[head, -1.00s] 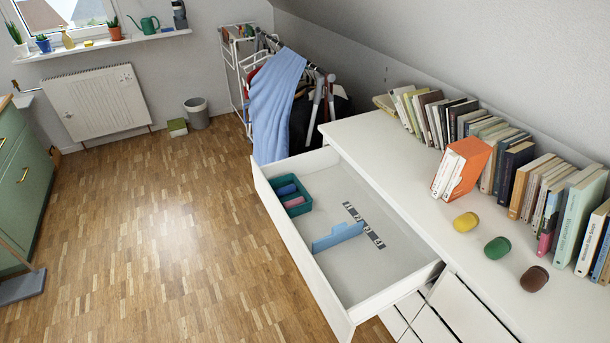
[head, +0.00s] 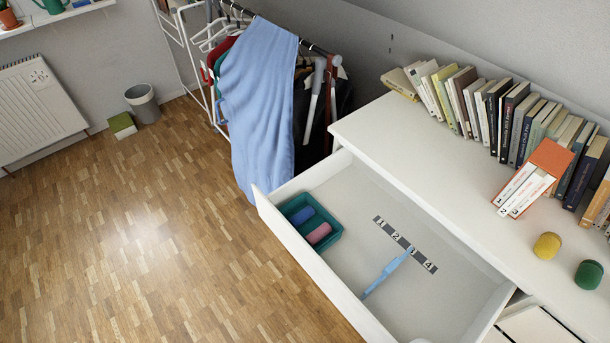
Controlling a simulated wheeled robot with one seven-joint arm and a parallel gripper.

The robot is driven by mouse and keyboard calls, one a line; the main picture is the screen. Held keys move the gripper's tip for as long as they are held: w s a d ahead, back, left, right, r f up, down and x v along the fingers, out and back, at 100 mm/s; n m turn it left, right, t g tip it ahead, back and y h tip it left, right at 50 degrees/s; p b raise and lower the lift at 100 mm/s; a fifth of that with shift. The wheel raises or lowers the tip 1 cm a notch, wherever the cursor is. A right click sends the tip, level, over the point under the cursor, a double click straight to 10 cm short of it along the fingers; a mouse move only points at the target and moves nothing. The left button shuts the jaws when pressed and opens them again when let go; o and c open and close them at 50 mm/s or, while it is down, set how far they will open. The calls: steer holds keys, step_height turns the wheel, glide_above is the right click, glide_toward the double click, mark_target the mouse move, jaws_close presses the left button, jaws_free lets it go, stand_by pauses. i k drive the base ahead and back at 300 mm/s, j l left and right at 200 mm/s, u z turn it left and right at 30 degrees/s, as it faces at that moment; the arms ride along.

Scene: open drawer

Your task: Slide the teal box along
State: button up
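The teal box (head: 329,242) sits in the open white drawer (head: 345,292), at its far left end, close to the drawer's front wall. A blue roll-like piece (head: 301,215) and a pink one (head: 319,233) lie inside it. A dark strip numbered 1 to 4 (head: 404,244) lies on the drawer floor to the right of the box, apart from it. A light blue divider (head: 384,274) stands on the floor, seen nearly edge-on, its far end by the 3. My gripper is not in view.
The white dresser top (head: 420,147) holds a row of books, an orange-cased set (head: 533,178), a yellow piece (head: 546,245) and a green one (head: 588,273). A clothes rack with a blue cloth (head: 262,105) stands beyond the drawer.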

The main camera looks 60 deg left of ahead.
mark_target(295, 206)
steer(key=k+j, duration=0.1)
steer(key=j, duration=0.5)
steer(key=k+j, duration=0.1)
steer(key=j, duration=0.45)
steer(key=k+j, duration=0.1)
steer(key=j, duration=0.5)
steer(key=k+j, duration=0.1)
steer(key=j, duration=0.45)
